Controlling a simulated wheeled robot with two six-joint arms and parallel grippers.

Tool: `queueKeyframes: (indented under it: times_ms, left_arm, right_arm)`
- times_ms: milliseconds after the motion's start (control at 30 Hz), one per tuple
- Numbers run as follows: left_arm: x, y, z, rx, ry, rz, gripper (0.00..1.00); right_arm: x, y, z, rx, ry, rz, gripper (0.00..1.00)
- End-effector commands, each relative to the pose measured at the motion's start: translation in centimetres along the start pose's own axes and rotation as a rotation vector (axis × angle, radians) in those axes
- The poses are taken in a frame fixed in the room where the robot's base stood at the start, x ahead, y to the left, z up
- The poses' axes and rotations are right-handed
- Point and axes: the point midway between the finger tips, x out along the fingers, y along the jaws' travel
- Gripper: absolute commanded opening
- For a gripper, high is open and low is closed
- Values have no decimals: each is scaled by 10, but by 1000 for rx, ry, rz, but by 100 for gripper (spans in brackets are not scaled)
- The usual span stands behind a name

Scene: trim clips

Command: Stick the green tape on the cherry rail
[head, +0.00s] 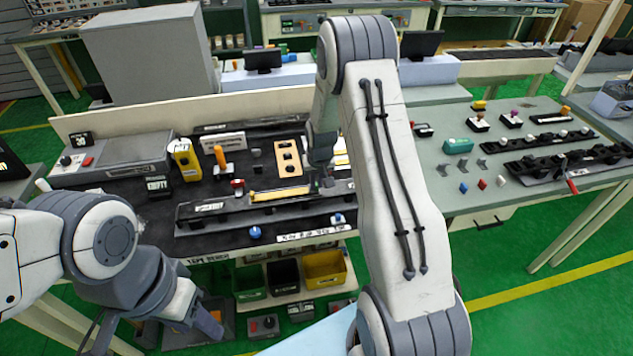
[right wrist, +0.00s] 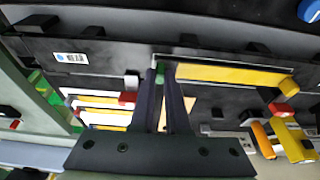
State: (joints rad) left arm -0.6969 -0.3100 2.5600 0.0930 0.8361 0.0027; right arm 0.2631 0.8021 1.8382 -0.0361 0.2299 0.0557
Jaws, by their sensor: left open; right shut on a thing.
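A long black rail (head: 265,208) lies across the front of the dark bench mat, with a small white label too small to read; I cannot tell if it is the cherry rail. A yellow strip (head: 280,193) lies along it and also shows in the right wrist view (right wrist: 230,75). My right gripper (head: 324,180) is low over the rail, right of the yellow strip. In the right wrist view its fingers (right wrist: 166,75) are shut on a small green piece (right wrist: 160,74), mostly hidden, seemingly the green tape. My left gripper (head: 205,325) is open and empty, low in front of the bench.
An orange-handled tool (head: 220,158), a yellow box (head: 185,158) and a tan plate with holes (head: 287,158) stand behind the rail. A blue knob (head: 255,232) is at the front edge. Coloured bins (head: 325,267) are below. A side table (head: 520,160) at right holds more rails and clips.

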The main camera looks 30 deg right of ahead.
Motion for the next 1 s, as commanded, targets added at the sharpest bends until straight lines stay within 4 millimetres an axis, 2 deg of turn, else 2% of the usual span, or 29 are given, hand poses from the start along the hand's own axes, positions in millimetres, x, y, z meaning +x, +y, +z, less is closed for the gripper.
queueKeyframes:
  times_ms: [300,333,400,767,867,1000]
  left_arm:
    - [1,0,0,0,0,0,50]
    - [1,0,0,0,0,0,50]
    - [1,0,0,0,0,0,50]
    - [2,0,0,0,0,0,50]
    - [5,0,0,0,0,0,50]
    - [12,-1,1,1,0,0,50]
  right_arm:
    - [0,0,0,0,0,0,0]
    - [0,0,0,0,0,0,21]
    - [0,0,0,0,0,0,48]
    - [-2,0,0,0,1,0,48]
    - [-10,0,-1,0,4,0,48]
    - [-32,0,-1,0,6,0,48]
